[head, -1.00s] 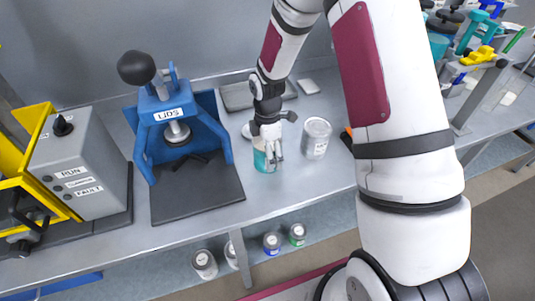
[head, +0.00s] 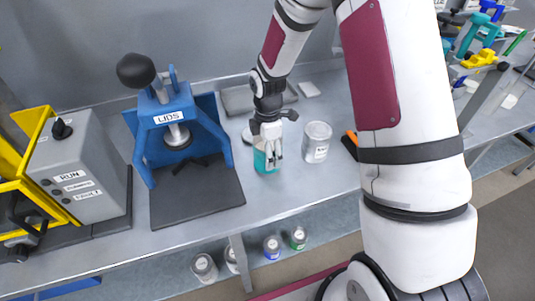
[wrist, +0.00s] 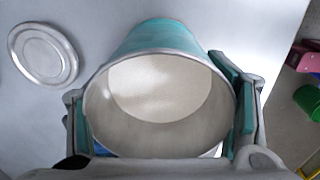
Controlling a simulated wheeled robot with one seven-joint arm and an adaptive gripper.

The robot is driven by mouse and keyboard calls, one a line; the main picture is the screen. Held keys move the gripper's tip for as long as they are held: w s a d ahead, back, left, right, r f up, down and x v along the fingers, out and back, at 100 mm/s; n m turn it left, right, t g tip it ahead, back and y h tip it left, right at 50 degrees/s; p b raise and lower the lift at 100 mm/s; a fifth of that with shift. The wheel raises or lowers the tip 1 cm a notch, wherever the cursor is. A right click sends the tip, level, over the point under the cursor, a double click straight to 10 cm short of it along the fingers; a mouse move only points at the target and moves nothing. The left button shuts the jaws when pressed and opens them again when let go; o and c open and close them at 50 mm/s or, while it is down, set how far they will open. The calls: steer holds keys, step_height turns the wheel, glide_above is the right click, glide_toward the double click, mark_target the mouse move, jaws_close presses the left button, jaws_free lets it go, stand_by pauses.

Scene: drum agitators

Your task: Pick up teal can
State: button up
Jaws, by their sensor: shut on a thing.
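The teal can (head: 262,163) stands on the grey bench right of the blue lid press in the head view. In the wrist view the can (wrist: 165,35) is open at the top, with a bare metal rim and a pale inside that looks empty. My gripper (head: 267,152) reaches down over the can. Its teal-padded fingers (wrist: 160,112) are shut on the can, one on each side of its wall. I cannot tell whether the can's base is lifted off the bench.
A round metal lid (wrist: 44,55) lies near the can. A grey labelled can (head: 317,142) stands close on the right. The blue press marked LIDS (head: 170,115) and its dark base plate (head: 200,200) are at the left. Several small cans (head: 272,246) stand on the shelf below.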

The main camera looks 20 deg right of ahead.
steer(key=shift+r, duration=0.85)
steer(key=shift+s+d+r, duration=0.3)
steer(key=shift+s+d, duration=0.5)
steer(key=shift+s, duration=1.7)
steer(key=shift+s+d+r, duration=0.3)
steer(key=shift+s+d, duration=0.55)
steer(key=shift+s, duration=1.7)
steer(key=shift+s+d+r, duration=0.3)
steer(key=shift+s+d, duration=0.5)
steer(key=shift+s, duration=1.7)
steer(key=w+a+m, duration=0.1)
steer(key=w+m, duration=0.5)
steer(key=w, duration=0.1)
steer(key=w+a+m, duration=0.2)
steer(key=w+m, duration=0.4)
steer(key=w, duration=0.1)
steer(key=w+a+m, duration=0.2)
steer(key=w+m, duration=0.4)
steer(key=w, duration=0.1)
steer(key=shift+w+r, duration=0.3)
steer(key=shift+w, duration=0.05)
steer(key=shift+s+d, duration=0.1)
